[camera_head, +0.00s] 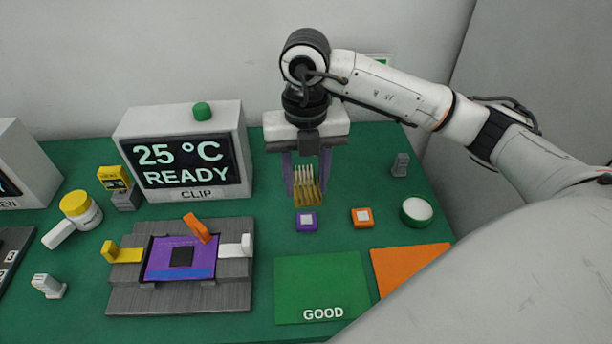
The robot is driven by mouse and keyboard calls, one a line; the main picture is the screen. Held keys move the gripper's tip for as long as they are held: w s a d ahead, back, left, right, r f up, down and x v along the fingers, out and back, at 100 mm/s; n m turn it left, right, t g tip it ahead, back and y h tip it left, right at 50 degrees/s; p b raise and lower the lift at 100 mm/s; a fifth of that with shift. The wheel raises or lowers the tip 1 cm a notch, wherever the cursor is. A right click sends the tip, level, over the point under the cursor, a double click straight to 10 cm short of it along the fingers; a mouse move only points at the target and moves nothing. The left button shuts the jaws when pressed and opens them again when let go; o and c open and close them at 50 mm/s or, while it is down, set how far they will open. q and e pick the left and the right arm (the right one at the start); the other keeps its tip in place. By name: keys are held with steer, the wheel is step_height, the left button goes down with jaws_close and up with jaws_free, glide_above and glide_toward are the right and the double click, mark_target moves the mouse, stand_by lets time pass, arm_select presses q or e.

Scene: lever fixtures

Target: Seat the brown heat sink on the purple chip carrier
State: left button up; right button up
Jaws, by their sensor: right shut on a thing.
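The brown heat sink (308,192), a block with upright pale fins, is between the fingers of my right gripper (306,184). The gripper points down and is shut on it, above the green table and behind a small purple block. The purple chip carrier (160,266) appears to be the flat purple board with a dark square chip (182,256) in the middle. It lies in a grey lever fixture (180,298) at the lower left, in front and left of the heat sink. The chip's top is bare. My left gripper is not in view.
The fixture has yellow (125,255), orange (200,229) and white (236,247) levers; the orange one tilts up. A display box (190,120) reads "25 °C READY". Small purple (306,229) and orange (362,226) blocks lie before green "GOOD" (320,285) and orange (405,264) mats.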

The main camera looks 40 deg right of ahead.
mark_target(306, 184)
steer(key=shift+m, duration=0.4)
steer(key=shift+d+f, duration=0.1)
steer(key=shift+f+b, duration=0.95)
steer(key=shift+f, duration=0.1)
steer(key=shift+w+f+b, duration=0.1)
steer(key=shift+f+b, duration=0.2)
steer(key=shift+f, duration=0.1)
steer(key=shift+f, duration=0.1)
